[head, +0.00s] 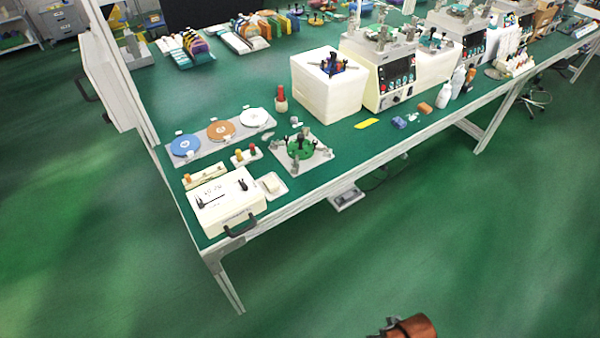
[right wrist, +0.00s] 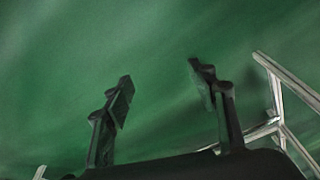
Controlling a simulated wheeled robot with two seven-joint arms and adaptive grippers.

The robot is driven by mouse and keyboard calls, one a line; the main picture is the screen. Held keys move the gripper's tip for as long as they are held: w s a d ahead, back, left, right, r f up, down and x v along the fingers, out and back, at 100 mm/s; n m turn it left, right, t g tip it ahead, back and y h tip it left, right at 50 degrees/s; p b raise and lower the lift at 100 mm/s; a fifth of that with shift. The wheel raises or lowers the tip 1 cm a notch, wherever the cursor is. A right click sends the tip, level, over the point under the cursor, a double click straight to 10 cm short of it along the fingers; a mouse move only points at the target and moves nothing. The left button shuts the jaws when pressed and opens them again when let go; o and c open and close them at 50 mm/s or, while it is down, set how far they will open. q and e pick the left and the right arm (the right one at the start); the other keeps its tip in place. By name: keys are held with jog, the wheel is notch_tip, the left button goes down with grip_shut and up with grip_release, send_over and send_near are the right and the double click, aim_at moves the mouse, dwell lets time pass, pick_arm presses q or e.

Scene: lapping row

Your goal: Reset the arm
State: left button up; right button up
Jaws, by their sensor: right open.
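My right gripper (right wrist: 160,88) shows in the right wrist view. Its two dark fingers stand wide apart, with nothing between them. Behind the fingers is plain green floor, and pale frame bars show at the right of that view. The gripper is clear of the workbench (head: 345,165), whose green top and pale edge show in the head view. My left gripper is in neither view.
On the bench, a white case (head: 227,203) with a dark handle sits at the near left corner. Coloured discs (head: 222,130), a green round fixture (head: 303,147), a white block (head: 328,88) and a machine (head: 385,75) stand behind. The floor (head: 450,220) in front is open.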

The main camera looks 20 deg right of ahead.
jog(key=s+d+f+n+p, duration=0.1)
jog(key=s+f+p, duration=0.15)
jog(key=f, duration=0.85)
jog(key=s+f+p, duration=0.2)
jog(key=s+f, duration=0.1)
jog(key=f, duration=0.7)
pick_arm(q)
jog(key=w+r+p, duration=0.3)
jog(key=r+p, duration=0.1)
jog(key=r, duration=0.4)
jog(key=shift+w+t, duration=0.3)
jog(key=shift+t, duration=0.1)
pick_arm(e)
jog(key=s+f, duration=0.6)
jog(key=s, duration=0.3)
jog(key=s+f+g, duration=0.1)
jog(key=s+f, duration=0.6)
jog(key=s, duration=0.3)
jog(key=shift+d+n+g, duration=0.15)
jog(key=shift+n+g, duration=0.15)
